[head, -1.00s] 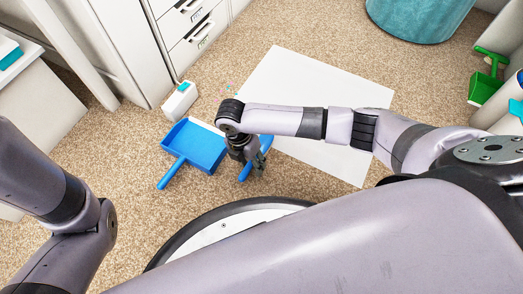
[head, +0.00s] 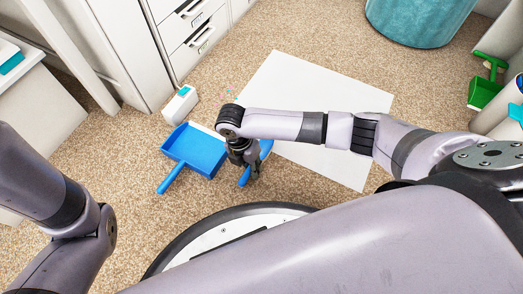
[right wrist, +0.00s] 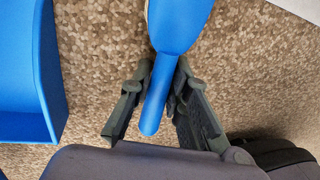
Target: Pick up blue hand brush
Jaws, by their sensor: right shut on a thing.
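The blue hand brush (head: 266,147) lies on the carpet beside the blue dustpan, partly hidden in the head view by my right gripper (head: 252,173). In the right wrist view, the brush (right wrist: 180,25) has its wide part at the top, and its handle points down between the fingers of my right gripper (right wrist: 162,82). That gripper is shut on the handle. My left arm shows at the left of the head view, but its gripper is out of view.
The blue dustpan (head: 196,150) lies just left of the brush. A white sheet (head: 320,110) covers the carpet at right. A small white box (head: 181,104) stands behind the dustpan, near the drawers (head: 195,30). A teal bin (head: 417,20) and green dustpan (head: 485,90) are farther off.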

